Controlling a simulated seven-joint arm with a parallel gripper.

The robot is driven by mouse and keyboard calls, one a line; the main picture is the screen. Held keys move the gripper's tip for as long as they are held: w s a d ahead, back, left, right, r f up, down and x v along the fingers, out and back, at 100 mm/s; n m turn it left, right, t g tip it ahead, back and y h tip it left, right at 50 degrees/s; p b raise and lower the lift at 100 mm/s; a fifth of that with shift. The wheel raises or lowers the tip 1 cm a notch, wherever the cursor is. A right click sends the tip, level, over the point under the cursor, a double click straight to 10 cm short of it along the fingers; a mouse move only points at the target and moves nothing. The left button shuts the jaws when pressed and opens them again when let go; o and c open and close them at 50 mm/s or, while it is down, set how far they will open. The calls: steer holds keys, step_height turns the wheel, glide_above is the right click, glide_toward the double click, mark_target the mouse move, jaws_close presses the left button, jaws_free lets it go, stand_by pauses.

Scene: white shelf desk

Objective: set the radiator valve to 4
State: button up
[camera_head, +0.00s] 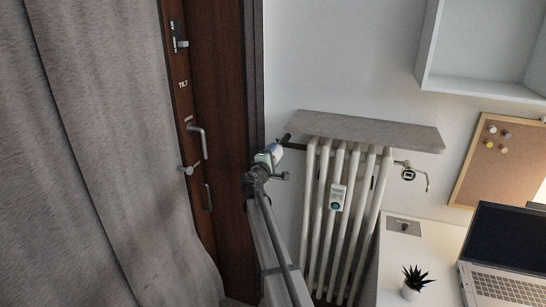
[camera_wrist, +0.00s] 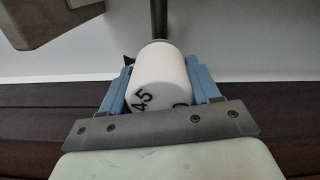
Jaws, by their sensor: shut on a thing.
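The radiator valve (camera_wrist: 160,75) is a white round knob in the wrist view, with its stem running up to a dark pipe (camera_wrist: 159,18). The dark digits 4 and 5 show on its near side, tilted, and part of another mark shows at the lower right. A small dark pointed piece (camera_wrist: 128,61) sits at the left of its base. My gripper (camera_wrist: 160,88) has its blue fingers shut on the knob from both sides. In the head view my gripper (camera_head: 269,155) is at the pipe end left of the radiator (camera_head: 340,215), and the knob is mostly hidden there.
A stone-coloured shelf (camera_head: 370,130) lies over the radiator. A brown door frame (camera_head: 220,120) and a grey curtain (camera_head: 90,150) stand left. A white desk (camera_head: 425,240) with a laptop (camera_head: 505,250) and a potted plant (camera_head: 413,285) is at right.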

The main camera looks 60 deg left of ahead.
steer(key=shift+n, duration=0.3)
steer(key=shift+a, duration=0.1)
steer(key=o, duration=1)
steer(key=shift+o, duration=0.2)
steer(key=v, duration=1.4)
steer(key=shift+w, duration=0.1)
